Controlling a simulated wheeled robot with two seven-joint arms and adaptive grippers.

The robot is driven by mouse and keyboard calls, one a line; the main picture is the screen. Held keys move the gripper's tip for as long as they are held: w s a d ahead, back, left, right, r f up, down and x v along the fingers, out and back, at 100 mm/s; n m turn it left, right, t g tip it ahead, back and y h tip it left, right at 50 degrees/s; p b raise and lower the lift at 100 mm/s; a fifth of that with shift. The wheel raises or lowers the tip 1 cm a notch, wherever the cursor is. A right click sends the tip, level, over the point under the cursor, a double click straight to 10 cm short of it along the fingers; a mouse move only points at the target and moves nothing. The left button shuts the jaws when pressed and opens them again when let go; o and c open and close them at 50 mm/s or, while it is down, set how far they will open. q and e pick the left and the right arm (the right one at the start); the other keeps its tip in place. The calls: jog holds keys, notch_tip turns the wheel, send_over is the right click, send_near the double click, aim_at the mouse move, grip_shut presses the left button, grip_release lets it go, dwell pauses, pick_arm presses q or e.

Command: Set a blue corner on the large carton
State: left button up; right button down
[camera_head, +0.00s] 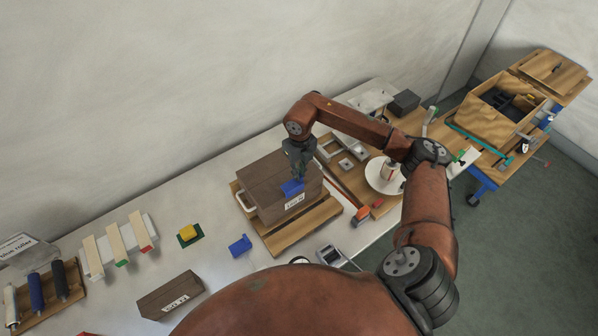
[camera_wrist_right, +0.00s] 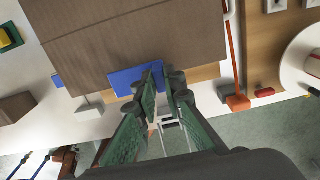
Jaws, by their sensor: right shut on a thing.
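The large carton (camera_head: 268,178) is a brown box with a white label, standing on a wooden board in the head view. Its brown top also fills the upper part of the right wrist view (camera_wrist_right: 130,35). My right gripper (camera_head: 299,178) points down over the carton's front top edge, shut on a blue corner (camera_head: 291,188). In the right wrist view the blue corner (camera_wrist_right: 125,79) lies against the carton's edge, between the green fingers (camera_wrist_right: 160,82). I cannot tell whether it rests fully on the carton. Another blue corner (camera_head: 240,245) lies on the table. My left gripper is not in view.
A smaller brown carton (camera_head: 171,295) lies at the front left. A yellow sponge-like block on a green base (camera_head: 189,234), rollers (camera_head: 37,290) and colour-tipped strips (camera_head: 117,243) stand left. A white disc (camera_head: 376,178) is right. A wooden crate (camera_head: 497,108) stands on a cart.

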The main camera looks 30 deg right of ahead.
jog(key=shift+f+b, duration=0.8)
jog(key=shift+f, duration=0.35)
jog(key=c, duration=1.9)
grip_release()
jog(key=shift+c, duration=0.2)
notch_tip(320, 180, up, 12)
